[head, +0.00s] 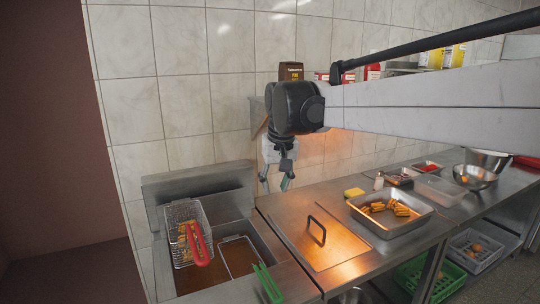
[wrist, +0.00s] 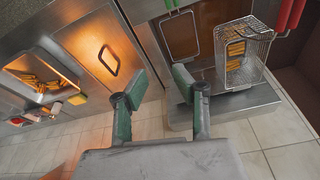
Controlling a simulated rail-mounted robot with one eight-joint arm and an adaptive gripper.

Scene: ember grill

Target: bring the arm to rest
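My arm reaches in from the right of the head view.
A fryer basket (head: 186,232) with a red handle holds food at the fryer's left. A green handle (head: 268,283) stands at the fryer's front. A metal lid (head: 310,240) covers part of the counter. A tray (head: 390,226) of fried pieces and a yellow sponge (head: 353,193) lie right.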

